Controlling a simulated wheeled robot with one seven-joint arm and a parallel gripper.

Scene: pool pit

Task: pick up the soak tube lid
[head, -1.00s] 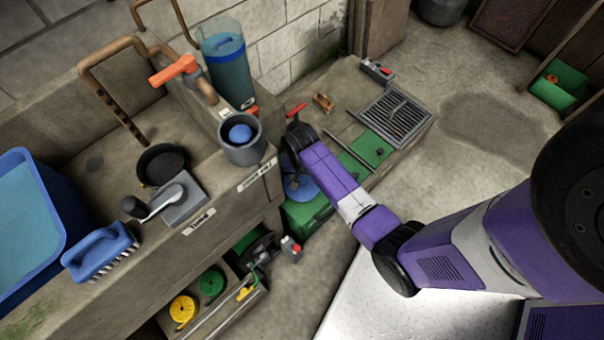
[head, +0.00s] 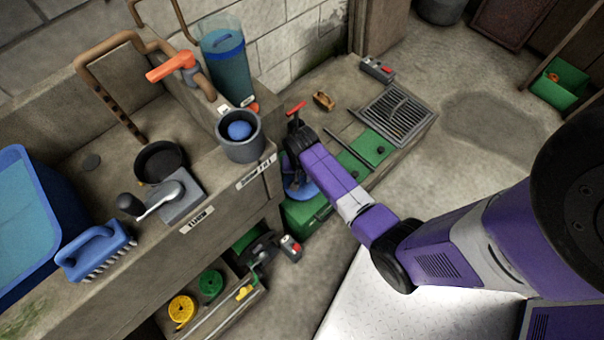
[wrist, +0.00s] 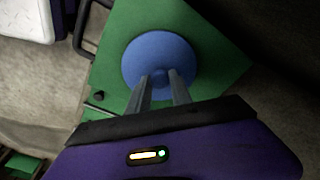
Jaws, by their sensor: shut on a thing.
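The lid is a round blue disc (wrist: 153,50) with a small knob in its middle. It sits over a green surface in the wrist view. In the head view only part of the blue disc (head: 309,190) shows below my arm. My gripper (wrist: 164,80) is shut on the knob, one finger at each side. The fingers are hidden in the head view. I cannot tell whether the disc touches the green surface.
The disc is over a green box (head: 306,214) beside the stone counter. A clear tube of blue liquid (head: 227,62) and a grey cup (head: 241,148) holding a blue ball stand on the counter. A metal grate (head: 396,113) lies on the ledge at right.

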